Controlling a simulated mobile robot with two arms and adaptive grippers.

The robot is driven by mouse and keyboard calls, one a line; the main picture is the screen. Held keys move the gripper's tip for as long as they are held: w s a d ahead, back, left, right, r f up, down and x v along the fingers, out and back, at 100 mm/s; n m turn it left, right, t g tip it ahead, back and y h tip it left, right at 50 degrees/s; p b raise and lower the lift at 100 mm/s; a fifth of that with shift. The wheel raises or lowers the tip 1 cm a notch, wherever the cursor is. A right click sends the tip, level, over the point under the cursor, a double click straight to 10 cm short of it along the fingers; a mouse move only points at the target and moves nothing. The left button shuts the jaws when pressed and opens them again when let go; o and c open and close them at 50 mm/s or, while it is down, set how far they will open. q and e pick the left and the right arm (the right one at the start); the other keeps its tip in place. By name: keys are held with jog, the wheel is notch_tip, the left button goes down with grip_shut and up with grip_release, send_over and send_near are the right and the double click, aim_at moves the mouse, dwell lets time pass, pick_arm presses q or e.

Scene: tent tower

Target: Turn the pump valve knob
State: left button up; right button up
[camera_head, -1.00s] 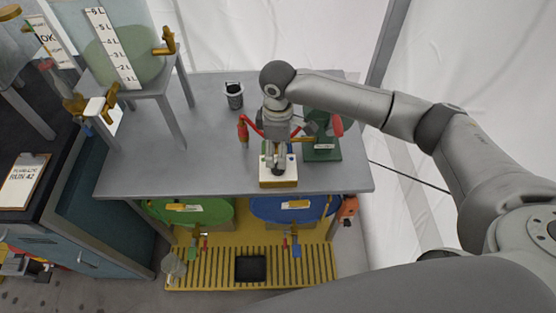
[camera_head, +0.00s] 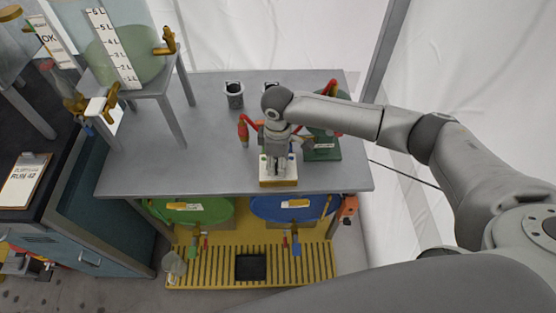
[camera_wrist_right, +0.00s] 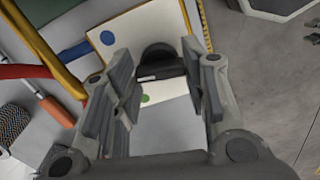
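The pump valve is a white box (camera_head: 268,176) with a yellow-brown base, at the front edge of the grey table. In the right wrist view its white face (camera_wrist_right: 118,38) carries a blue dot, a green dot and a round black knob (camera_wrist_right: 158,62) with a raised bar. My right gripper (camera_head: 277,170) points down over the box. In the wrist view this gripper (camera_wrist_right: 158,84) is open, with a finger on each side of the knob and visible gaps. I cannot tell how far the fingertips are above the face. My left gripper is not in view.
Green (camera_head: 205,212) and blue (camera_head: 292,212) drums lie below the table.

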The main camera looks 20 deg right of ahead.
jog(key=shift+c, duration=1.2)
jog(key=shift+r+m+p, duration=0.1)
jog(key=shift+m+p, duration=0.2)
jog(key=shift+p, duration=0.25)
jog(key=m+p, duration=0.8)
jog(key=p, duration=0.2)
jog(key=shift+r, duration=0.1)
jog(key=shift+m+p, duration=1.2)
jog(key=shift+m, duration=0.4)
jog(key=shift+f, duration=0.2)
jog(key=o, duration=1)
